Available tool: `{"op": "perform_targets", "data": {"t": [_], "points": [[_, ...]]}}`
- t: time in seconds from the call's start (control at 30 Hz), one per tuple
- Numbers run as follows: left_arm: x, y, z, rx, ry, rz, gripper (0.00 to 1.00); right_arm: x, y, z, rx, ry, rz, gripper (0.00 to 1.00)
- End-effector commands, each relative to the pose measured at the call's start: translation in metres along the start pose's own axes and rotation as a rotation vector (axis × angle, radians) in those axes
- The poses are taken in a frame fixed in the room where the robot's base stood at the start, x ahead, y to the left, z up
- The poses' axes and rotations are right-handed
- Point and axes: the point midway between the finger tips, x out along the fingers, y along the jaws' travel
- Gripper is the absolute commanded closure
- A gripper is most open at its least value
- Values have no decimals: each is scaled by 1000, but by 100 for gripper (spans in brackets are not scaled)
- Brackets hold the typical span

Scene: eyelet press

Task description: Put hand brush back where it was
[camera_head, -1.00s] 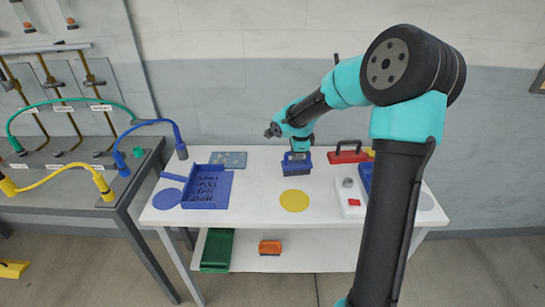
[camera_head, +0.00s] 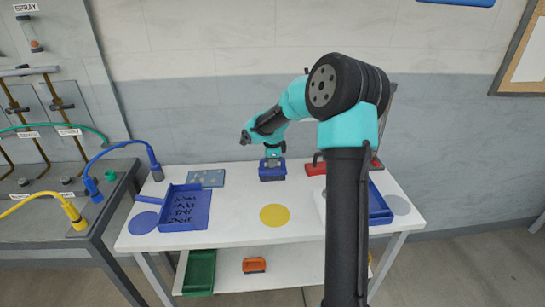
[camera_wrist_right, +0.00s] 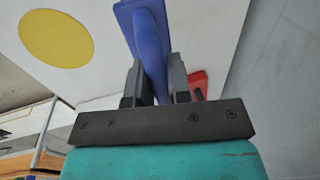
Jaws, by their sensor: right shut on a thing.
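The hand brush (camera_head: 272,173) is blue with a dark underside and is at the back middle of the white table. My right gripper (camera_head: 272,157) is shut on its blue handle, which shows between the two dark fingers in the right wrist view (camera_wrist_right: 149,45). I cannot tell whether the brush touches the table top. The blue dustpan (camera_head: 168,223), with dark bits in it, lies at the table's left. My left gripper is in neither view.
A yellow disc (camera_head: 274,215) lies in front of the brush. A blue disc (camera_head: 143,223) and a grey-blue plate (camera_head: 206,178) are at left. A red object (camera_head: 315,168) and a blue tray (camera_head: 379,207) are at right, partly hidden by my arm. An orange brush (camera_head: 254,265) is on the lower shelf.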

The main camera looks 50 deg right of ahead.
Motion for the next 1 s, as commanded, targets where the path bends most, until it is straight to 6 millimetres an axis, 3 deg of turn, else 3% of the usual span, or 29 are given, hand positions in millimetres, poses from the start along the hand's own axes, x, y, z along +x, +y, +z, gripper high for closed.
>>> {"op": "perform_targets", "data": {"t": [0.5, 1.0], "points": [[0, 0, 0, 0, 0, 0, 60, 25, -84, -11, 2, 0, -1, 100], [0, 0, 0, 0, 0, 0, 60, 28, -95, -12, 0, 1, 0, 100]]}}
